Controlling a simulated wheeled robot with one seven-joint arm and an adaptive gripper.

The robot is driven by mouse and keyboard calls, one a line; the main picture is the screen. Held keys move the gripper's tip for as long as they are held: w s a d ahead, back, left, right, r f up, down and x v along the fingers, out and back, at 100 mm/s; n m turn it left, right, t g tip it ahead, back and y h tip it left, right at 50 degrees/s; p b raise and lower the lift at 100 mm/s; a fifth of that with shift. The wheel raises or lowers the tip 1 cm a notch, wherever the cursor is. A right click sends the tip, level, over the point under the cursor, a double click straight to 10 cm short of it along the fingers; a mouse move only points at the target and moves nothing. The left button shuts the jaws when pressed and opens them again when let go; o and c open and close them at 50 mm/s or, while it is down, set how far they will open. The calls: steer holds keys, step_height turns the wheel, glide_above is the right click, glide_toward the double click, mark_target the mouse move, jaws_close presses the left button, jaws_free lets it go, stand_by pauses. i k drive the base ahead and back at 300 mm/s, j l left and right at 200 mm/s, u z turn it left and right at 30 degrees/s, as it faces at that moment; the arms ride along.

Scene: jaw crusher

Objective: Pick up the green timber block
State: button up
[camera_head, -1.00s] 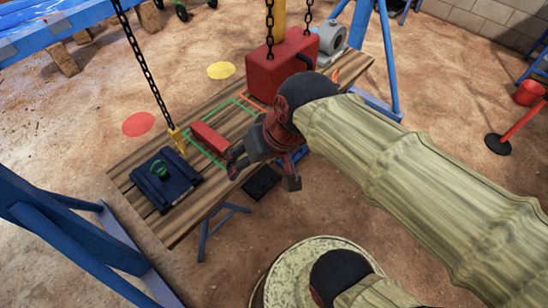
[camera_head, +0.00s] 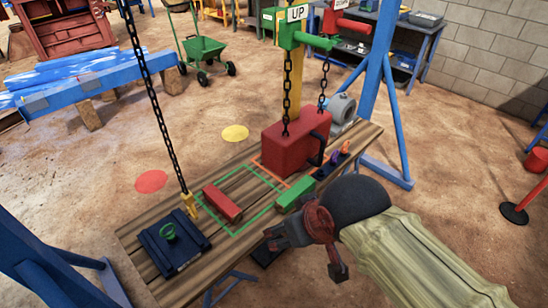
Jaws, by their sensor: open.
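The green timber block (camera_head: 295,195) lies on the wooden table (camera_head: 190,284), at the right edge of the green outlined square (camera_head: 240,229). A red block (camera_head: 222,203) lies at the left part of that square. My gripper (camera_head: 277,240) is open and empty, just below the green block in the picture and apart from it. My arm comes in from the lower right and hides part of the table's near edge.
A large red block (camera_head: 296,142) on chains stands behind the green block. A dark blue plate with a green ring (camera_head: 175,246) lies at the table's left end. Small purple and orange items (camera_head: 335,158) lie right of the green block. A blue post (camera_head: 383,90) stands at right.

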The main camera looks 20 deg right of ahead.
mark_target(296, 194)
steer(key=z, duration=0.7)
